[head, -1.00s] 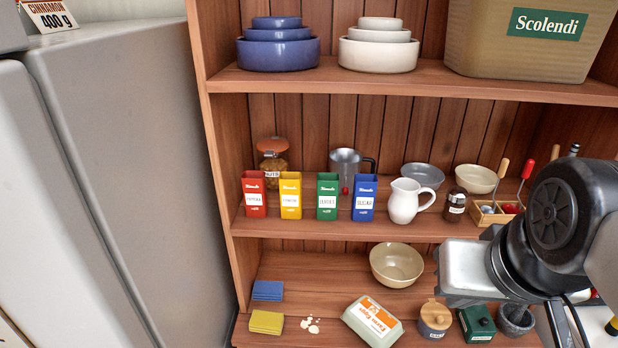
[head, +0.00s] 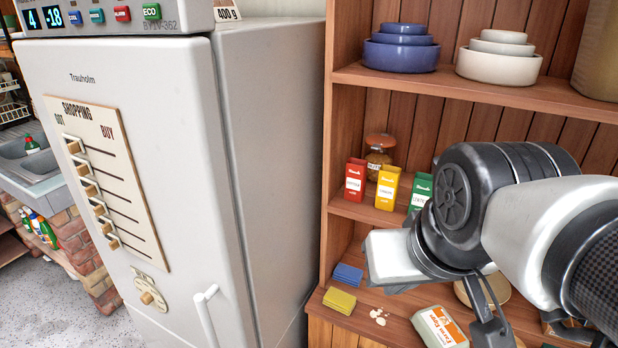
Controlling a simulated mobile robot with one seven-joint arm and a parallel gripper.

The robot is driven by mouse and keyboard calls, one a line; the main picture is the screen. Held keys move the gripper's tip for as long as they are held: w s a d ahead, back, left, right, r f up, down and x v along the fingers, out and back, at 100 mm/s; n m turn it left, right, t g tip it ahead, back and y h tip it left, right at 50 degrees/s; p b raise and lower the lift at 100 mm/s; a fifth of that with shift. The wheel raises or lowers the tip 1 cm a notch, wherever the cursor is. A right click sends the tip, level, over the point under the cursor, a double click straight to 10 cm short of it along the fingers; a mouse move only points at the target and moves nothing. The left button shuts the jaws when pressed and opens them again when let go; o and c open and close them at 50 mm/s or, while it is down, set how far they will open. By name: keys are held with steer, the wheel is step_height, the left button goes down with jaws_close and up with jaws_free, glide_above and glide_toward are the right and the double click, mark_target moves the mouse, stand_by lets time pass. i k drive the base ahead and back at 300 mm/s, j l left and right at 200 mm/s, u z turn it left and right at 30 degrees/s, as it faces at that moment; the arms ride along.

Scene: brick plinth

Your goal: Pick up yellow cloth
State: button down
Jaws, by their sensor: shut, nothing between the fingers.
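The yellow cloth (head: 339,301) lies folded on the lowest visible wooden shelf, at its left front edge beside the fridge. My arm comes in from the right. My gripper (head: 490,328) shows only in part at the lower right, to the right of the yellow cloth and apart from it. It is shut and holds nothing. The cloth is in full view.
A folded blue cloth (head: 348,275) lies just behind the yellow one. White crumbs (head: 378,316) and an egg box (head: 440,327) lie to the right. The fridge (head: 160,190) stands close on the left. Colored packets (head: 388,187) stand on the shelf above.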

mark_target(339, 300)
steer(key=j+z, duration=0.35)
steer(key=z, duration=0.15)
steer(key=j+z, duration=0.3)
steer(key=z, duration=0.2)
steer(key=k+j+z, duration=0.15)
steer(key=j+z, duration=0.15)
steer(key=z, duration=0.2)
